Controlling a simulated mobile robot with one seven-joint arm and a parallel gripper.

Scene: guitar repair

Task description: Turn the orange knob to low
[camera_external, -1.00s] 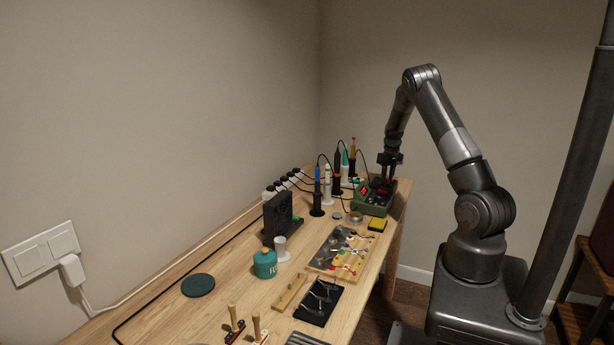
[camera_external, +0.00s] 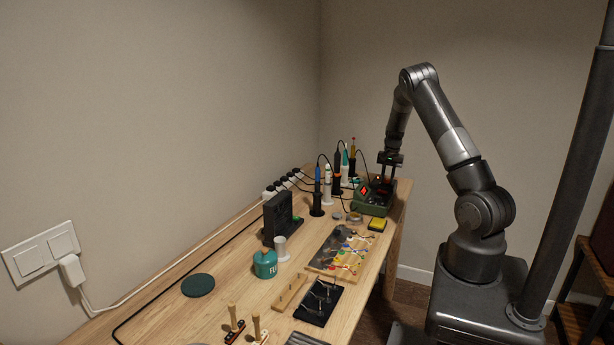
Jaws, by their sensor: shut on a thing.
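A green soldering station (camera_external: 372,207) with a dark front panel and a lit red mark stands at the far right end of the workbench. My gripper (camera_external: 385,181) points down at the top of the station's panel. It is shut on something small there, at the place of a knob. The orange knob itself is hidden behind the fingers or too small to make out, and I cannot read its setting.
Soldering irons in stands (camera_external: 317,200) stand left of the station, with cables behind. A yellow sponge (camera_external: 377,224) lies in front of it.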

